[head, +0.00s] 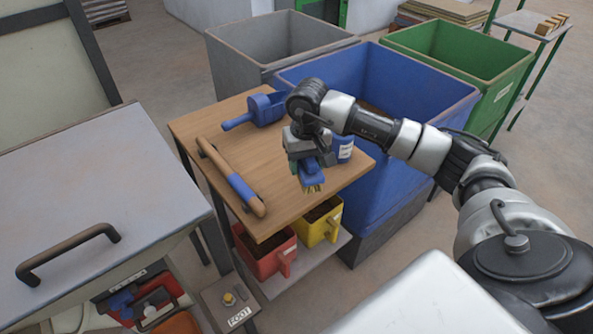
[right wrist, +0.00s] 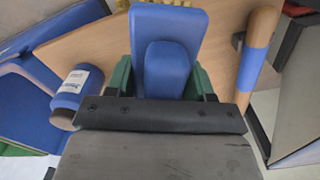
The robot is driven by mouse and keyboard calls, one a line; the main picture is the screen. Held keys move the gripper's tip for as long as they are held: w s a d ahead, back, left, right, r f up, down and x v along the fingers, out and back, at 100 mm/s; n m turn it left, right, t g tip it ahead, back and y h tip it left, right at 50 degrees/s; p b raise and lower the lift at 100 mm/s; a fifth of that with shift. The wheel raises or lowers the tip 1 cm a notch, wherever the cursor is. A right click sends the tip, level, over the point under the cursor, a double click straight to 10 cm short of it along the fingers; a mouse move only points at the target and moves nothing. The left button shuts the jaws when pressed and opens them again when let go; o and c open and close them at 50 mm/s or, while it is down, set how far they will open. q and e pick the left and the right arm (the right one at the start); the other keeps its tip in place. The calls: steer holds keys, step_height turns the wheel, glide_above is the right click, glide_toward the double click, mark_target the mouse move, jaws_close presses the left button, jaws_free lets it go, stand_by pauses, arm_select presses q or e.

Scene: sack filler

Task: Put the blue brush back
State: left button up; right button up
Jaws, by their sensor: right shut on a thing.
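The blue brush (head: 312,178) hangs from my right gripper (head: 309,162), with its yellowish bristles pointing down. It is above the wooden table (head: 285,212), near its front right part. Whether the bristles touch the top cannot be told. In the right wrist view the brush (right wrist: 165,48) sits between the green fingers of my right gripper (right wrist: 164,80), which is shut on it. Part of the bristles shows at the top edge there. My left gripper is not in view.
On the table are a blue scoop (head: 262,107), a wooden bar with a blue grip (head: 227,172) and a blue labelled cylinder (head: 344,149). Grey (head: 232,65), blue (head: 400,190) and green (head: 510,85) bins stand behind. Red (head: 262,259) and yellow (head: 312,232) tubs are below. A handled lid (head: 100,180) is at left.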

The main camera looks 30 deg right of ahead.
steer(key=w, duration=0.1)
steer(key=f, duration=0.1)
steer(key=w, duration=0.1)
steer(key=shift+w+a+f, duration=0.25)
steer(key=shift+w, duration=0.05)
steer(key=shift+w+f, duration=0.15)
step_height(320, 180, down, 4)
steer(key=shift+f+p, duration=0.1)
steer(key=shift+p, duration=0.35)
steer(key=o, duration=1.1)
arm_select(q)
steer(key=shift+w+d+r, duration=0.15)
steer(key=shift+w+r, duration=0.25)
